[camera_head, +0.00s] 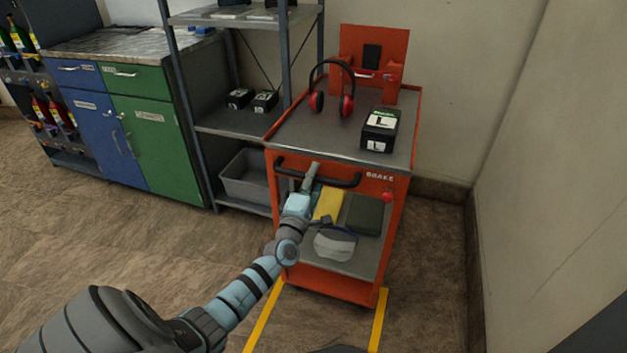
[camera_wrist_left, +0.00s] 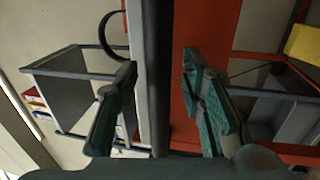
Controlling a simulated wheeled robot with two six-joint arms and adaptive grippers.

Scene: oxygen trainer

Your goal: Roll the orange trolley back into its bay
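The orange trolley (camera_head: 399,213) stands upright against the back wall, beside the grey shelf rack. Its black handle (camera_head: 345,181) runs along the front below the top tray. A red knob (camera_head: 387,197) sits under the word BRAKE at the front right. Yellow floor lines (camera_head: 378,318) run forward from both sides of the trolley's base. My left gripper (camera_head: 314,170) is at the handle's middle. In the left wrist view its fingers (camera_wrist_left: 160,82) are apart, with a dark bar, apparently the handle (camera_wrist_left: 158,60), between them. A gap shows beside the right finger. My right gripper is out of view.
Red-and-black ear defenders (camera_head: 346,107) and a black box (camera_head: 380,130) stand on the trolley's top; folded cloths (camera_head: 364,213) lie lower. The shelf rack (camera_head: 238,122) is close on the left, the wall (camera_head: 550,180) on the right. Floor in front is clear.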

